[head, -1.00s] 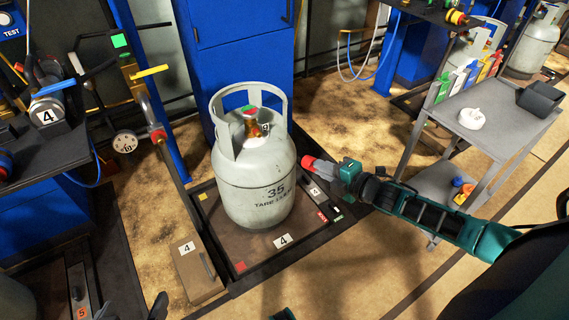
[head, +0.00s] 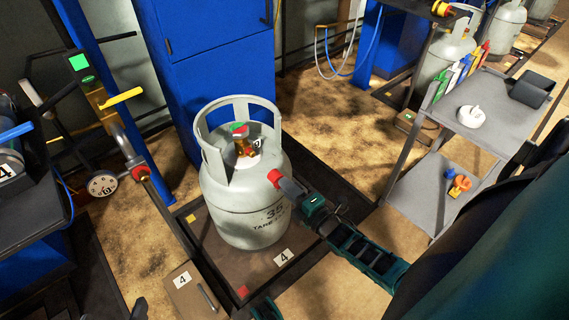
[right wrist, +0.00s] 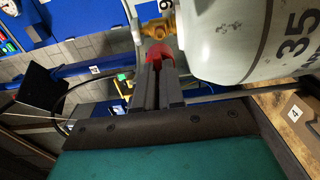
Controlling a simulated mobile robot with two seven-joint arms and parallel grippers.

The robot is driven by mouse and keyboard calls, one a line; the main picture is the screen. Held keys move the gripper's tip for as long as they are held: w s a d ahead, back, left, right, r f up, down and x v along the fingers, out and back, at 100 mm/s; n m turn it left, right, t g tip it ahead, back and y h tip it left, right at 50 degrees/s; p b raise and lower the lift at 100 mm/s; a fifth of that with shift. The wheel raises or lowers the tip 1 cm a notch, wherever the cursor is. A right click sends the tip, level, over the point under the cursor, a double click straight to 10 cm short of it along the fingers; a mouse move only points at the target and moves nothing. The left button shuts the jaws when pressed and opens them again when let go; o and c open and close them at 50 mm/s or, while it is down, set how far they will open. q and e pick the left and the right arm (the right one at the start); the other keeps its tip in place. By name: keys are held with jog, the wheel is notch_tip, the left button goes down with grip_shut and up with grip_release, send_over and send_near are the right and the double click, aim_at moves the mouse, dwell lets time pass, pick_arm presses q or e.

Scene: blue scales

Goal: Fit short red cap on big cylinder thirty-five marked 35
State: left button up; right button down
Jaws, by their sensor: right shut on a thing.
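The big grey cylinder marked 35 (head: 243,205) stands upright on the dark scale platform. Its brass valve (head: 241,147), with a red and green top, sits inside the collar. The short red cap (head: 274,177) is in the fingers of my right gripper (head: 286,186), in front of the cylinder's right side and below the valve. In the right wrist view the red cap (right wrist: 157,54) is between the shut fingers, and the brass valve (right wrist: 158,27) shows just beyond it. Whether cap and cylinder touch is unclear. Only dark parts, perhaps of my left gripper, show at the bottom edge.
The scale platform (head: 225,267) carries a label 4. A post with a yellow-handled valve (head: 120,97) and a gauge (head: 103,186) stand left. A blue cabinet (head: 210,65) is behind the cylinder. A grey cart (head: 470,122) stands right. Bare floor lies between.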

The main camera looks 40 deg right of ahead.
aim_at(277, 177)
jog(key=shift+w+a+b, duration=0.15)
jog(key=shift+w+b, duration=0.7)
jog(key=shift+w, duration=1.6)
jog(key=shift+w+a, duration=0.15)
jog(key=shift+w, duration=1.35)
jog(key=shift+w+a, duration=0.1)
jog(key=shift+w, duration=1.25)
jog(key=shift+m, duration=1.8)
jog(key=shift+m, duration=1.7)
